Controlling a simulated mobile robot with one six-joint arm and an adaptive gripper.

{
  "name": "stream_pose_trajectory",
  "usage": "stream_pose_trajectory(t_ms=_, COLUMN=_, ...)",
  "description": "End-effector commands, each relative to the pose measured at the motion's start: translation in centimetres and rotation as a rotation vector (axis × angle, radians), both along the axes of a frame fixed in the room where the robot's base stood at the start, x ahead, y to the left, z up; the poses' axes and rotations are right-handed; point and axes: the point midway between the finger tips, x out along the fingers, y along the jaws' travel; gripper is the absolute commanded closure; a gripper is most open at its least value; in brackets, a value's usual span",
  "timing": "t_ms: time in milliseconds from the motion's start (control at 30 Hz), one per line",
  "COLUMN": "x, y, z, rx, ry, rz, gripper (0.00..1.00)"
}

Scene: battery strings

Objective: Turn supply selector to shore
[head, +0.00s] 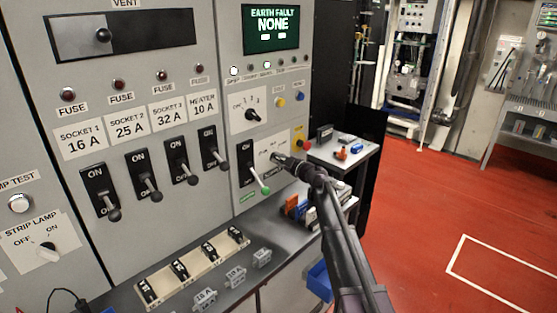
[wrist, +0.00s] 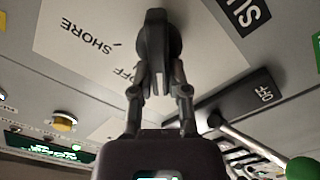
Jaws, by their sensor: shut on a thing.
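The supply selector is a dark knob (wrist: 154,42) on a pale plate (wrist: 75,25) in the wrist view. The plate reads SHORE to the left of the knob and OFF closer to the fingers, partly covered. My gripper (wrist: 160,85) is shut on the knob, with one finger on each side of its grip. The grip runs upright in the wrist view; which mark it points at is hard to tell. In the head view my gripper (head: 281,160) reaches the selector plate (head: 264,156) at the panel's lower right and hides most of the knob.
A breaker lever with a green tip (head: 265,190) sticks out just left of my gripper; its green ball (wrist: 302,168) shows in the wrist view. A red button (head: 304,145) is close on the right. A shelf with loose parts (head: 345,150) stands beyond. Red floor is open at right.

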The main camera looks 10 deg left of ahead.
Motion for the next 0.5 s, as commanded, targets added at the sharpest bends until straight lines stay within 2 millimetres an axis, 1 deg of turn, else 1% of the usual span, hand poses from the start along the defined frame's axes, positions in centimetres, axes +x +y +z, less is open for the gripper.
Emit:
stream_pose_trajectory(t_ms=267, x=-0.01, y=0.12, z=-0.04, rx=0.012, ry=0.02, rz=-0.003, gripper=1.0)
stream_pose_trajectory(t_ms=500, x=0.07, y=0.12, z=0.06, rx=0.072, ry=0.097, rz=-0.002, gripper=1.0)
